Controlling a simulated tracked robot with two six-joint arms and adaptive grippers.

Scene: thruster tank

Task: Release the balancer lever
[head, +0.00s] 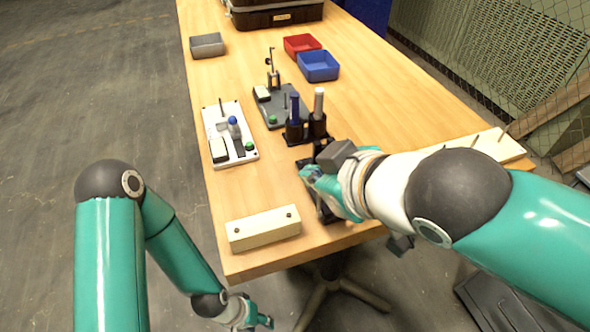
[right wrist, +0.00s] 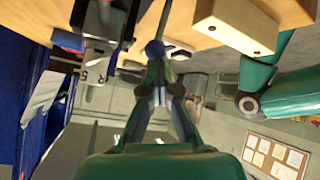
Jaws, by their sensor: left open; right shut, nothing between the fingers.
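A black device (head: 327,208) stands near the table's front edge, mostly hidden by my right gripper (head: 310,174). A round blue knob (right wrist: 154,49) shows just past the fingertips of my right gripper (right wrist: 160,95) in the right wrist view. It looks like a lever's end, but I cannot tell whether the fingers touch it. The right gripper is shut with nothing between its fingers. My left gripper (head: 258,320) is open and empty, low in front of the table at the bottom of the head view.
A pale block (head: 262,230) lies at the front left. A white board (head: 240,154), a dark board (head: 282,106) and a black holder (head: 306,134) with two upright cylinders stand behind. Red (head: 300,43), blue (head: 318,66) and grey (head: 207,45) bins sit farther back.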

